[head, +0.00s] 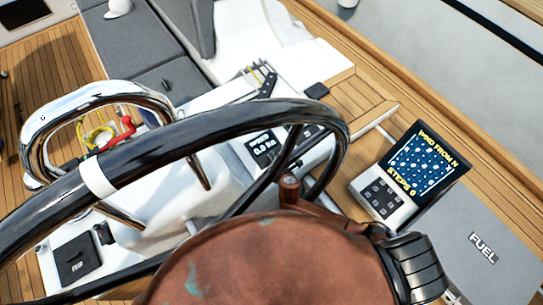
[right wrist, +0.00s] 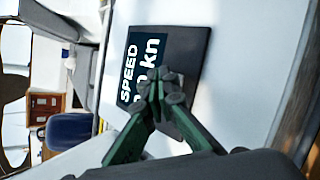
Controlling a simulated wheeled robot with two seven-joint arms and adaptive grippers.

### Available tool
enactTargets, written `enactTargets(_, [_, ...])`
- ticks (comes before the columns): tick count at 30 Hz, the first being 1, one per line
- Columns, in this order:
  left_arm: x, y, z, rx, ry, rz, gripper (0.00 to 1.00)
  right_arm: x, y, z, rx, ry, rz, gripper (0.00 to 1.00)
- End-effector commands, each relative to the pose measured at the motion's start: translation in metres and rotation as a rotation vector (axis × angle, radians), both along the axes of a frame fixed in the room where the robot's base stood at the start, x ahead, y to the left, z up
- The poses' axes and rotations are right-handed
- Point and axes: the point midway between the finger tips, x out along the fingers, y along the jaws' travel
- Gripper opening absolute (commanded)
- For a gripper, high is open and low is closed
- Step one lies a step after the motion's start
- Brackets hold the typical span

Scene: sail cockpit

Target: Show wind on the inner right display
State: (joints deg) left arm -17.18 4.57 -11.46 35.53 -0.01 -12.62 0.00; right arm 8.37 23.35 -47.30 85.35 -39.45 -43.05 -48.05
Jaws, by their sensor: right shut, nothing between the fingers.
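A small dark display (head: 263,145) on the white console reads SPEED 0.0 kn in the head view. It fills the middle of the right wrist view (right wrist: 195,55), its text running sideways and its number partly covered. My right gripper (right wrist: 162,88) is shut and empty in front of this display; whether the tips touch it I cannot tell. In the head view I cannot make out the fingertips. A second dark display (head: 307,133) is partly hidden behind the wheel, so I cannot read it. My left gripper is not in view.
The black steering wheel (head: 225,120) crosses in front of the console. A tilted screen (head: 422,160) at the right reads WIND FROM N and STEPS 0, above a keypad (head: 381,193). A chrome rail (head: 75,95) stands left. A grey FUEL hatch (head: 485,247) lies right.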

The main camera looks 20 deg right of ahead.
Motion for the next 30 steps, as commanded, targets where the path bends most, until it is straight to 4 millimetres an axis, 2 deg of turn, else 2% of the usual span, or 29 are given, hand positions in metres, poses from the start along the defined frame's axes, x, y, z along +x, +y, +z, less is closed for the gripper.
enactTargets(30, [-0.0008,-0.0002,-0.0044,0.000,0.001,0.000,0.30,0.0016,0.0009,-0.0075,0.000,0.001,0.001,0.00])
